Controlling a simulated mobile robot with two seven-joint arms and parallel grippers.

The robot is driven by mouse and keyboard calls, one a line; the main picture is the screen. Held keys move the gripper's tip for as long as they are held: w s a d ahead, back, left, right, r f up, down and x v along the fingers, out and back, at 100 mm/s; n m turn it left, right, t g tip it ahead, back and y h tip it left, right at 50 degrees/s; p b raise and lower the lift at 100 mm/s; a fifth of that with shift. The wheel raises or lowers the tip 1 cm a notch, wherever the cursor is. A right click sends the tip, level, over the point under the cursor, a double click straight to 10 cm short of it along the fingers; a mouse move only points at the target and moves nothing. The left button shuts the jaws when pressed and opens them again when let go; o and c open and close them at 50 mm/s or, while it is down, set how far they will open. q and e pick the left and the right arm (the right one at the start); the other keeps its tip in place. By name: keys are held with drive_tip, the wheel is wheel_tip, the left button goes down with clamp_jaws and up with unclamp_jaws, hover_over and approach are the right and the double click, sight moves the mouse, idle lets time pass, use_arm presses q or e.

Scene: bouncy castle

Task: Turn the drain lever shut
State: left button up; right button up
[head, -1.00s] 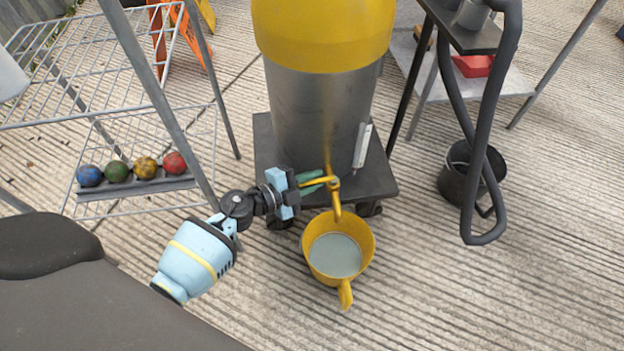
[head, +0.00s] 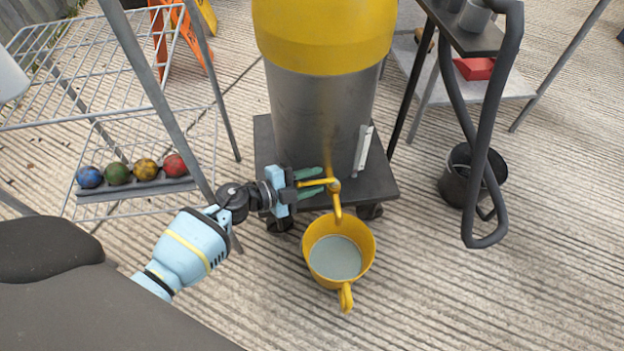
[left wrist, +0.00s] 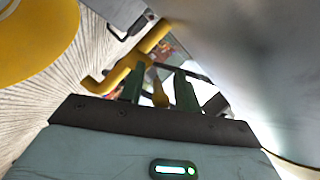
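The drain lever (head: 316,182) is a thin yellow bar reaching left from the yellow tap (head: 336,188) low on the grey and yellow tank (head: 322,110). The tap's spout points down over a yellow jug (head: 310,262) that holds greyish liquid. My left gripper (head: 314,181) is at the lever, its green fingers apart, one on each side of it. In the left wrist view the lever's yellow end (left wrist: 160,93) shows between the open fingers, with gaps beside it. Contact is not visible. My right gripper is in neither view.
The tank stands on a dark wheeled base (head: 378,180). A wire rack (head: 135,205) with several coloured balls is at the left. A dark bucket (head: 455,180) and a table with a hanging dark hose (head: 487,150) are at the right.

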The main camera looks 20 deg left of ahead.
sight(298, 185)
use_arm(q)
drive_tip(key=p+v, duration=0.2)
drive_tip(key=v, duration=0.5)
drive_tip(key=shift+s+a+r+p, duration=0.1)
drive_tip(key=shift+s+a+p, duration=0.15)
drive_tip(key=shift+p, duration=0.1)
